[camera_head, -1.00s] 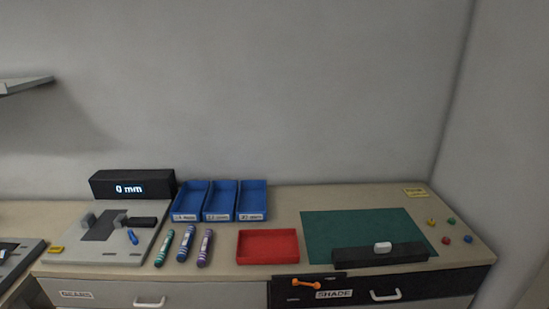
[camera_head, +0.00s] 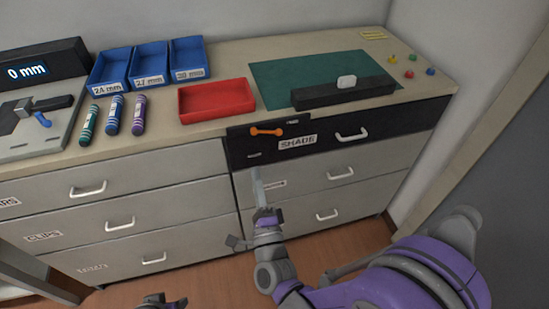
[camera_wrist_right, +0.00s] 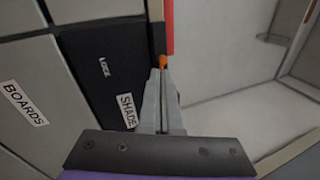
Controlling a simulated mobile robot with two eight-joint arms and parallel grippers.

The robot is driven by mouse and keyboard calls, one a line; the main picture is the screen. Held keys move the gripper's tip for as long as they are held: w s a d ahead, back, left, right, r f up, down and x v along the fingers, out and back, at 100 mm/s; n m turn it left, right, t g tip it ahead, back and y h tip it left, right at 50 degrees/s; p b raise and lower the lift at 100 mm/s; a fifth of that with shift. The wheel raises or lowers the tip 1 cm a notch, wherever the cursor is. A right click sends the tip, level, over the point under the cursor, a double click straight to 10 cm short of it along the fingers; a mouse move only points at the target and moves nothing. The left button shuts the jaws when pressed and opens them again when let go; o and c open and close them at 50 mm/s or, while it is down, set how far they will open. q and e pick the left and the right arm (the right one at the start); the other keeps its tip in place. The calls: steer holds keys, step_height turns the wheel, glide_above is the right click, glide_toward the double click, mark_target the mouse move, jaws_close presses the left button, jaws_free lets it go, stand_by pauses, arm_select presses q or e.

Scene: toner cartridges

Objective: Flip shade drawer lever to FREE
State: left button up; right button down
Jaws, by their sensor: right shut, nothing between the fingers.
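The black SHADE drawer front (camera_head: 370,137) is the top drawer on the right, with a white handle. My right gripper (camera_head: 257,172) is shut and empty, just below the lever in the head view. In the right wrist view its fingertips (camera_wrist_right: 161,72) are close to the lever's orange end (camera_wrist_right: 162,62); contact cannot be told. A LOCK mark (camera_wrist_right: 104,67) shows on the drawer front in that view. A dark part, perhaps my left gripper (camera_head: 160,301), shows at the bottom edge.
A red tray (camera_head: 215,117) sits on the worktop above the lever. A black bar (camera_head: 318,97) with a white knob lies at the green mat's (camera_head: 290,70) front edge. Other grey drawers with white handles lie below and to the left. The floor is clear in front.

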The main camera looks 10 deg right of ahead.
step_height(320, 180, down, 6)
steer(key=s+d+m+h+b, duration=0.2)
steer(key=m+h+b, duration=0.1)
steer(key=m+h, duration=0.5)
steer(key=m+p, duration=0.2)
glide_toward(280, 133)
steer(key=w+f+x, duration=0.1)
steer(key=x, duration=0.4)
arm_select(q)
steer(key=shift+x, duration=1.2)
arm_select(e)
steer(key=shift+w+d+r, duration=0.15)
steer(key=shift+w+r, duration=0.2)
arm_select(q)
steer(key=shift+a, duration=0.1)
arm_select(e)
steer(key=n+y, duration=0.1)
steer(key=r+n+t+y, duration=0.1)
steer(key=n, duration=0.1)
steer(key=shift+d+t, duration=0.3)
steer(key=shift+d, duration=0.05)
steer(key=shift+d+r+n+y+p, duration=0.1)
steer(key=shift+r+n+y+p, duration=0.2)
steer(key=shift+r+n+y, duration=0.15)
steer(key=shift+f, duration=0.1)
